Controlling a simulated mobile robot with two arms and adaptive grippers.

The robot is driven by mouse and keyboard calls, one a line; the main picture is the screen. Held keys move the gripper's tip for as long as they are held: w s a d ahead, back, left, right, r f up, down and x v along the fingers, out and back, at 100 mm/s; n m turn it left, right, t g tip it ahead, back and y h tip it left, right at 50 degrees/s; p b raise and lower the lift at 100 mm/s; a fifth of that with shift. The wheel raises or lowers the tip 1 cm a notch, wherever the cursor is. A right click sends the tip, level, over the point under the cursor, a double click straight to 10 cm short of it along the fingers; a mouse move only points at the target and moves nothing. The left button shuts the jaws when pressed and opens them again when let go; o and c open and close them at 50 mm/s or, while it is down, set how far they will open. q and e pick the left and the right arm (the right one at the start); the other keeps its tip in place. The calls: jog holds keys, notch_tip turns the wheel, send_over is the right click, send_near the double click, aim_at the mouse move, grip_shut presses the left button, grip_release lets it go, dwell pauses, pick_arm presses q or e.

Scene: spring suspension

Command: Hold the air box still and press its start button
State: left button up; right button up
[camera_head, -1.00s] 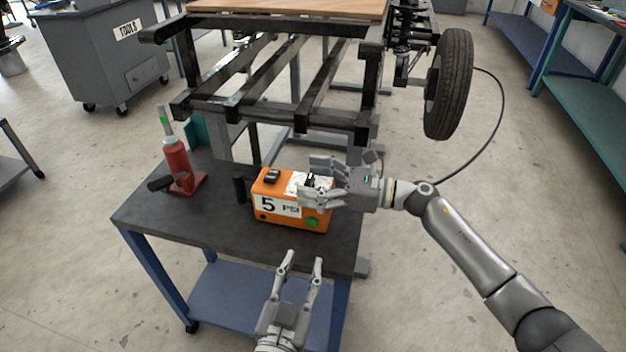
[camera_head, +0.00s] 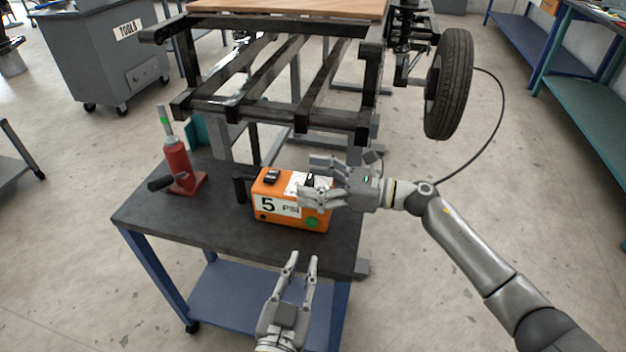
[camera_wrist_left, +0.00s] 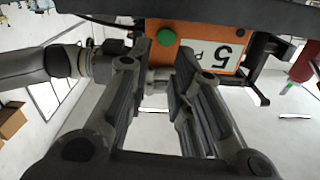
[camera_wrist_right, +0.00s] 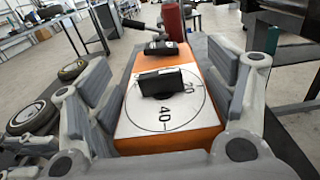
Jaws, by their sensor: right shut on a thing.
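The orange air box (camera_head: 290,222) stands on the dark cart top, with a "5 PSI" label and a green start button (camera_head: 312,222) low on its front right. My right gripper (camera_head: 312,180) is shut on the box from its right end, fingers on either side of the dial (camera_wrist_right: 167,108) on its top. My left gripper (camera_head: 303,256) is in front of the cart's front edge, below the box, empty, with its fingers apart. In the left wrist view the green button (camera_wrist_left: 166,37) shows between and beyond the left fingertips, not touched.
A red bottle jack (camera_head: 178,165) stands on the cart top (camera_head: 150,215) left of the box. A black frame (camera_head: 280,112) rises behind the box, with a wheel (camera_head: 449,85) at right. The cart's front left is clear.

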aim_at(312, 222)
pick_arm(q)
grip_shut()
dwell(0.9)
notch_tip(312, 222, up, 6)
jog(key=d+m+g+h, duration=0.2)
jog(key=m+g+h, duration=0.1)
jog(key=m+h, duration=0.6)
jog(key=s+a+f+m+g+y, duration=0.1)
jog(key=a+f+m+g, duration=0.2)
jog(key=m, duration=0.7)
notch_tip(312, 222, down, 2)
jog(key=g, duration=0.4)
jog(key=shift+s, duration=0.2)
jog(key=shift+w+d, duration=0.45)
jog(key=shift+w, duration=0.95)
jog(key=shift+w+d, duration=0.4)
jog(key=shift+w, duration=1)
jog(key=shift+w+d, duration=0.45)
jog(key=shift+w, duration=0.95)
